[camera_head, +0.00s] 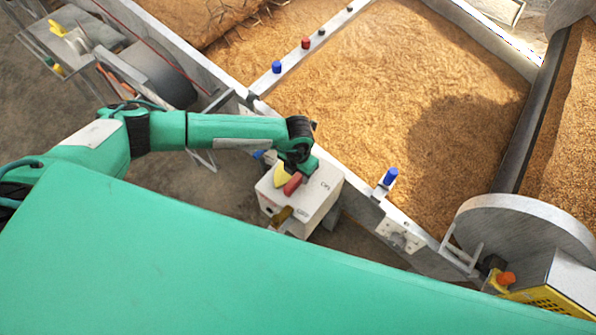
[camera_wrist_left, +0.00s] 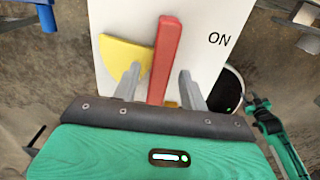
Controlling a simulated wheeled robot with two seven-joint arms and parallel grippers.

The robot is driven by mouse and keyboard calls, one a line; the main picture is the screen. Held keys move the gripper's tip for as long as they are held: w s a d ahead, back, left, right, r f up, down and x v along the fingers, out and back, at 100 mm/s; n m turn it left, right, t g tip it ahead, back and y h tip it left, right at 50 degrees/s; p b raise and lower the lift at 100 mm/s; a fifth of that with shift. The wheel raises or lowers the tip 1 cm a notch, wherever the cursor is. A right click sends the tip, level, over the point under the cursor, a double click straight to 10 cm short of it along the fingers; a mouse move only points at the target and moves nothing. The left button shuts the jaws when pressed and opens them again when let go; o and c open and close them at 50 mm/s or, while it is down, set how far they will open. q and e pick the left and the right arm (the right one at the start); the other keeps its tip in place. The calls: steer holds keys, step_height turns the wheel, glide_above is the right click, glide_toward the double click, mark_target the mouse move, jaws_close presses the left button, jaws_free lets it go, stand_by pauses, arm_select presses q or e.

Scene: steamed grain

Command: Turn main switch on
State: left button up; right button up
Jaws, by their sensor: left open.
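The main switch is a white box (camera_head: 325,193) with a red lever (camera_head: 292,184) and a yellow plate (camera_head: 282,174) on its face. My left gripper (camera_head: 297,168) is at the lever, at the end of the green arm. In the left wrist view the red lever (camera_wrist_left: 165,58) stands between the two open grey fingers (camera_wrist_left: 160,82), with a gap on both sides. The yellow plate (camera_wrist_left: 126,60) lies left of the lever, and the ON mark (camera_wrist_left: 219,39) is to its right. The lever's lower end is partly hidden by my gripper.
A metal trough wall (camera_head: 405,240) with a blue knob (camera_head: 390,177) runs close to the box's right. Grain (camera_head: 400,100) fills the trough beyond. A roller (camera_head: 530,110) crosses the grain at the right. A small metal stand (camera_head: 75,40) is at the upper left.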

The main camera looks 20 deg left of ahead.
arm_select(q)
steer(key=shift+f, duration=0.4)
jaws_close()
